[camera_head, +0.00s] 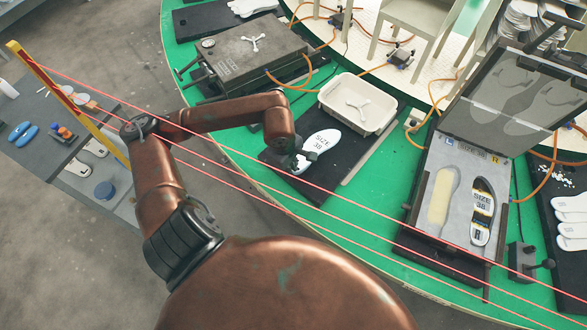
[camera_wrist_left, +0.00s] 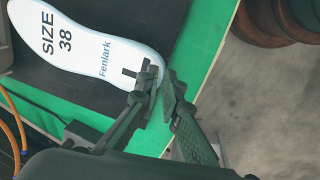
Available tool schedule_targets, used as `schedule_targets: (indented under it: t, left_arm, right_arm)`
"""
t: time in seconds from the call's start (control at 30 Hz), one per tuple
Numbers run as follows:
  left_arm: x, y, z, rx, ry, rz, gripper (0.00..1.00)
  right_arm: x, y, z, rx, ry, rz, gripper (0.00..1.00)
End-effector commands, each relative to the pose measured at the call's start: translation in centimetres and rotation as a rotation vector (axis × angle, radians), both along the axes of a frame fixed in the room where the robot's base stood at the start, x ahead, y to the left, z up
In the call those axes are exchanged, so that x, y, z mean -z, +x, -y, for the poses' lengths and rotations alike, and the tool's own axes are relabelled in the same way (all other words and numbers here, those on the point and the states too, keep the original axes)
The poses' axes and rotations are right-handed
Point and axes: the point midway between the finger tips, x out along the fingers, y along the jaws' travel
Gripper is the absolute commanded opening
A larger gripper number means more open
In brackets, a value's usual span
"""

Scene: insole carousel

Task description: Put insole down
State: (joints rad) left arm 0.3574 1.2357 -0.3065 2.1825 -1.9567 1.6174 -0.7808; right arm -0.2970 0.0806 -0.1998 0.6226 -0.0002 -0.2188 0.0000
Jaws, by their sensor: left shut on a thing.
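A white insole (camera_head: 318,141) printed "SIZE 38" is over a black mat (camera_head: 335,180) on the green carousel top. My left gripper (camera_head: 301,162) is shut on one end of it. In the left wrist view the insole (camera_wrist_left: 85,38) also bears the word "Fenlark", and the left gripper's fingers (camera_wrist_left: 155,90) close on its rounded end, near the mat's edge. The insole looks flat and close to the mat; I cannot tell whether it touches. My right gripper is not in view.
A white tray (camera_head: 345,116) stands behind the insole. At right an open mould case (camera_head: 416,185) holds an insole in its R side; its L hollow looks bare. A dark closed case (camera_head: 243,66) stands behind my left arm. Thin red lines cross the head view.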

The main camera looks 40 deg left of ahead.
Motion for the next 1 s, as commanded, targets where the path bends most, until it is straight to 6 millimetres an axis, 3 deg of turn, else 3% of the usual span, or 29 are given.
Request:
schedule_targets:
  t: [0.1,0.37,0.6,0.93,1.0]
  left_arm:
    - [1.7,1.0,-0.8,-0.003,-0.001,-0.001,0.00]
    - [3.0,2.0,-1.6,-0.002,0.000,0.001,0.00]
    - [6.3,2.2,-1.7,-0.001,-0.002,0.000,0.00]
    - [6.6,2.2,-1.8,0.001,0.001,0.001,0.00]
    - [6.6,2.2,-1.8,0.001,0.000,0.001,0.10]
  right_arm:
    - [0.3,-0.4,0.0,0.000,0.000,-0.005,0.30]
    - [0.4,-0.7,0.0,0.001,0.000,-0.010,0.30]
    - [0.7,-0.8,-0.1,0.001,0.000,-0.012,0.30]
    - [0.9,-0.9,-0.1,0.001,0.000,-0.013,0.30]
    - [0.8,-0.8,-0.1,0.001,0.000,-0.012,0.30]
